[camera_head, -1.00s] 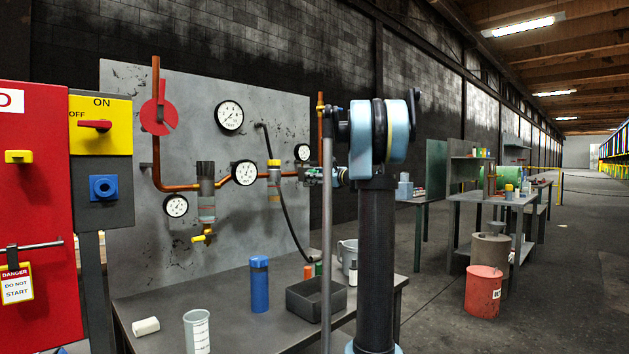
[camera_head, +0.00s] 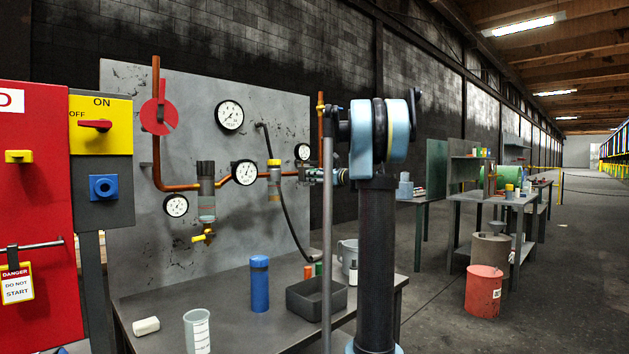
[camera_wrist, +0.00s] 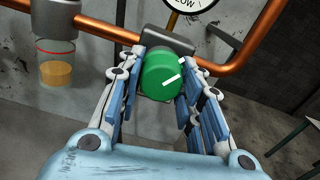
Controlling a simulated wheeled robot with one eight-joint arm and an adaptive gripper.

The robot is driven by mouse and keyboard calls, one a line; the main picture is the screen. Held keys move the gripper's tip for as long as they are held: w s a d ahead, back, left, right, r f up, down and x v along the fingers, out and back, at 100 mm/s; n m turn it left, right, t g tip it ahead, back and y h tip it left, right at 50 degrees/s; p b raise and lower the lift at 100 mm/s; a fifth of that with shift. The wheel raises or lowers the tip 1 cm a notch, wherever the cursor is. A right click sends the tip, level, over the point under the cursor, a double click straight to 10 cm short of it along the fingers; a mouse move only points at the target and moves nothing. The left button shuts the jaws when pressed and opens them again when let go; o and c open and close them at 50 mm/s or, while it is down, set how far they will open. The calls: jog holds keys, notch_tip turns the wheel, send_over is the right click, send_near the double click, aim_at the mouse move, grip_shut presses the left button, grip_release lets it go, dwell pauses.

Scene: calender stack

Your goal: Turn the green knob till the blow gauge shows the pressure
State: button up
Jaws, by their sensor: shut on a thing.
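The green knob (camera_wrist: 162,76) with a white mark sits on a dark valve body (camera_wrist: 168,42) on the copper pipe in the wrist view. The white mark is slanted. My gripper (camera_wrist: 163,66) has one blue-padded finger on each side of the knob and is shut on it. In the head view my gripper (camera_head: 318,176) is at the right end of the board, and the knob is hidden. The blow gauge (camera_wrist: 193,4) shows only its lower rim in the wrist view. It seems to be the small right-hand gauge (camera_head: 303,152) in the head view. Its needle is too small to read.
A clear bowl with amber liquid (camera_wrist: 56,66) hangs from the pipe left of my gripper. A copper pipe (camera_wrist: 262,35) rises on the right. Other gauges, a black hose (camera_head: 285,210) and a bench (camera_head: 235,315) with a blue bottle (camera_head: 260,285) and grey bin (camera_head: 317,310) are nearby.

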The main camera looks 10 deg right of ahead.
jog(key=o, duration=1.1)
jog(key=shift+a, duration=0.1)
jog(key=shift+c, duration=0.2)
jog(key=v, duration=1.2)
